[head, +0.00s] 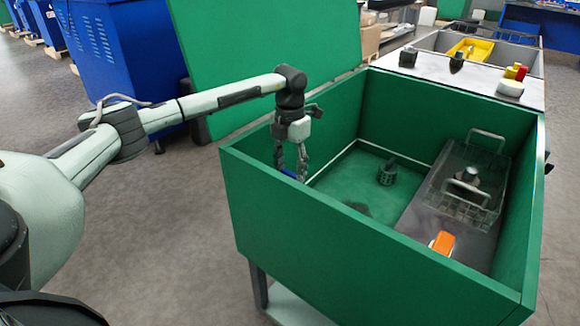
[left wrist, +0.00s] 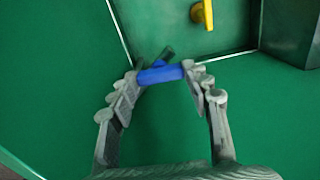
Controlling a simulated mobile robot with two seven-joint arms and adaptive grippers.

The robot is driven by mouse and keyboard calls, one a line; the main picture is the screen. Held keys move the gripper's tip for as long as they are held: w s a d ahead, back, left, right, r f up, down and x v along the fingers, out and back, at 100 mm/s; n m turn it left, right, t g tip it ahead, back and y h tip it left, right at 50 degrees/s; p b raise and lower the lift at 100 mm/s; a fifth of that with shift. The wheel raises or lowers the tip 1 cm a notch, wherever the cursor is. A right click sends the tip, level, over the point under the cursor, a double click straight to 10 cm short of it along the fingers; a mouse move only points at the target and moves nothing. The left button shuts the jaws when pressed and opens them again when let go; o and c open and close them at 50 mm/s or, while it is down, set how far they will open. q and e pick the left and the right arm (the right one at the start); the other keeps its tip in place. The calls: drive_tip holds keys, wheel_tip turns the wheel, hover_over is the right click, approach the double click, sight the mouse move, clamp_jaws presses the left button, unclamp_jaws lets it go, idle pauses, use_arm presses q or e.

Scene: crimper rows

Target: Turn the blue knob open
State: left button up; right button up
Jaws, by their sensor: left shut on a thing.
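The blue knob (left wrist: 160,74) shows in the left wrist view as a short bar held between the two fingertips. A dark piece shows just behind it. In the head view only a small bit of the blue knob (head: 288,173) shows at the fingertips. My left gripper (head: 290,172) reaches down at the left side of the green-walled box (head: 300,235); in the left wrist view the gripper (left wrist: 160,82) is shut on the blue knob. What the knob is mounted on is mostly hidden. My right gripper is not in view.
Inside the box stand a wire basket (head: 462,203), a dark ribbed part (head: 388,172) and an orange part (head: 443,242). A yellow part (left wrist: 207,14) shows at the top of the left wrist view. High green walls surround the box. A table with a yellow tray (head: 470,49) stands behind.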

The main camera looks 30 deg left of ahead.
sight(290, 173)
use_arm(q)
drive_tip(key=shift+n, duration=0.3)
idle(0.4)
drive_tip(key=o, duration=1.2)
drive_tip(key=shift+c, duration=0.2)
drive_tip(key=shift+r, duration=0.1)
wheel_tip(290, 173, up, 12)
